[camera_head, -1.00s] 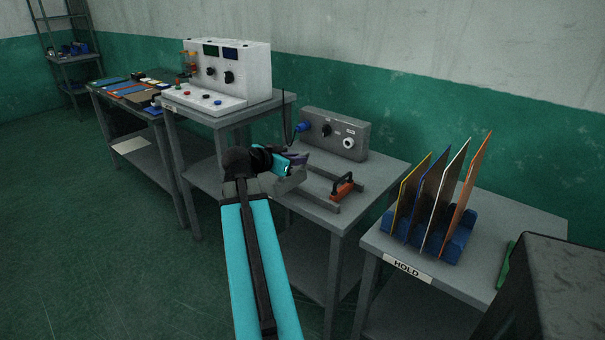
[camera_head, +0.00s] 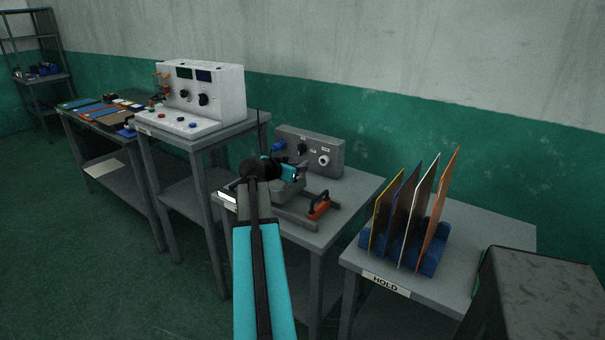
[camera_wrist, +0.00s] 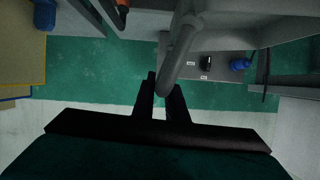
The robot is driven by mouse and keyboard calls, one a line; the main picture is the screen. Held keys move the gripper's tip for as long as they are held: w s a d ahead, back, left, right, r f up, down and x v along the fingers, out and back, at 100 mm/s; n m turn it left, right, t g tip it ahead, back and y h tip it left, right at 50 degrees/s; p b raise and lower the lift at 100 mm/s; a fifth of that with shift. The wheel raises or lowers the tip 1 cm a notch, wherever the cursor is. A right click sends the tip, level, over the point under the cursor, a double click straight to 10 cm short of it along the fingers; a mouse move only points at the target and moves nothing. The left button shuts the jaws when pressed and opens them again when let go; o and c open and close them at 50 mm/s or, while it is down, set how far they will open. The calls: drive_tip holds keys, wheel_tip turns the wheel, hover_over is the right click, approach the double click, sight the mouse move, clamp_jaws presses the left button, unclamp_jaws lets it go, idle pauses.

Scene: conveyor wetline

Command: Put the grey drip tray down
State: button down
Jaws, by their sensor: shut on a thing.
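The grey drip tray (camera_head: 284,191) is at my gripper (camera_head: 296,171), over the middle table with the grey control box. The arm and gripper partly cover the tray in the head view. In the wrist view my gripper (camera_wrist: 161,84) is shut at a grey curved bar (camera_wrist: 180,52), which looks like the tray's handle. I cannot tell whether the tray's underside touches the table or hangs just above it.
A grey control box (camera_head: 325,155) stands behind the gripper. An orange-handled piece (camera_head: 319,206) lies right of the tray by grey rails. A blue rack (camera_head: 429,262) of upright boards is on the HOLD table (camera_head: 470,283). A white console (camera_head: 208,92) stands left.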

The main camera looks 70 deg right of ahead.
drive_tip(key=shift+s+d+f, duration=0.1)
drive_tip(key=shift+s+d, duration=0.05)
drive_tip(key=shift+d, duration=0.45)
drive_tip(key=shift+s+d, duration=0.15)
drive_tip(key=shift+d, duration=0.4)
drive_tip(key=shift+f, duration=0.15)
drive_tip(key=shift+f+p, duration=0.6)
drive_tip(key=shift+f, duration=1.05)
drive_tip(key=c, duration=1.8)
unclamp_jaws()
drive_tip(key=shift+o, duration=0.2)
drive_tip(key=shift+a, duration=0.15)
drive_tip(key=b+v, duration=0.2)
drive_tip(key=v, duration=0.9)
drive_tip(key=shift+a+r, duration=0.2)
drive_tip(key=shift+a, duration=0.15)
